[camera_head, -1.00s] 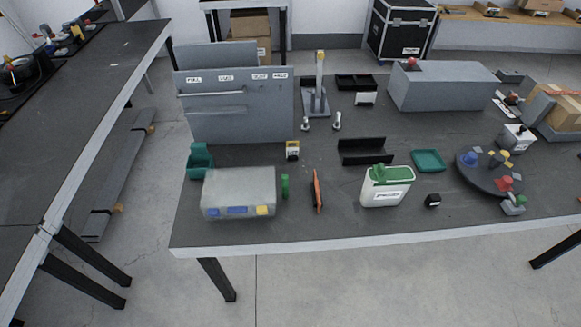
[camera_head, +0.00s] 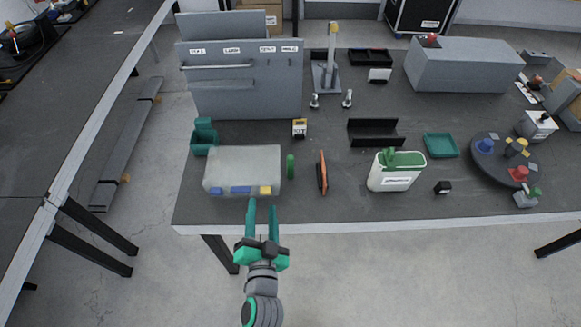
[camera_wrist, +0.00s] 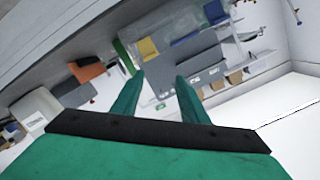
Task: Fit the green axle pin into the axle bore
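A grey chassis-like box (camera_head: 240,163) with blue and yellow patches on its front edge is at the left front of the table. A green upright piece (camera_head: 290,167) stands close to its right side; it may be the axle pin, but I cannot tell. In the wrist view this green piece (camera_wrist: 124,57) lies beyond the fingertips, beside the yellow patch. A smaller green bit (camera_head: 536,191) shows by the round turntable. No bore can be made out. My gripper (camera_head: 262,207) is open and empty in front of the chassis, near the table's front edge; its teal fingers also show in the wrist view (camera_wrist: 160,78).
An orange piece (camera_head: 322,172) stands right of the green piece, then a white container with green top (camera_head: 394,178). A dark turntable (camera_head: 487,172) with coloured knobs is at the right. A grey labelled panel (camera_head: 245,100) and green holder (camera_head: 203,138) stand behind the chassis.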

